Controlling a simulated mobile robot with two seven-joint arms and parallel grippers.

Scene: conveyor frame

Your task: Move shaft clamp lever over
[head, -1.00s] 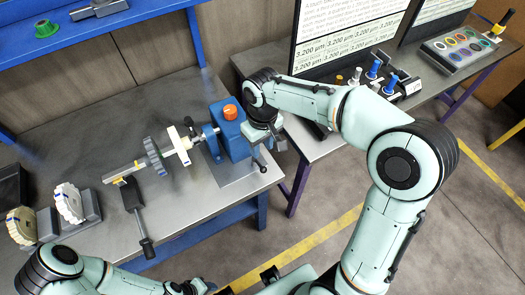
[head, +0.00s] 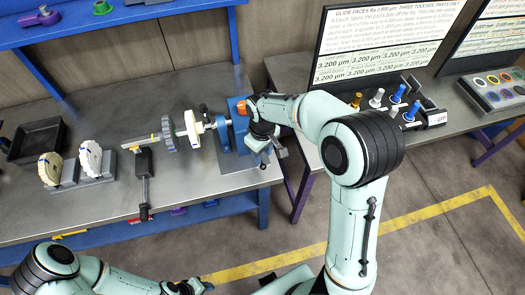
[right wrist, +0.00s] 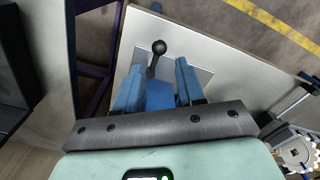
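The blue shaft clamp block (head: 236,128), with an orange knob (head: 241,107) on top, stands on a grey plate at the bench's right end. It holds the end of a shaft carrying a grey gear (head: 169,134) and a white disc (head: 193,129). A lever with a black ball knob (right wrist: 159,47) shows in the right wrist view. My right gripper (right wrist: 157,75) is open around the lever, a blue finger on each side; contact is not clear. In the head view my right gripper (head: 266,152) is at the block's right side. My left gripper (head: 196,287) is small at the bottom edge.
A dark-handled tool (head: 144,180) lies near the front edge. A second table with a screen (head: 385,45) and colored pegs (head: 398,93) is to the right.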

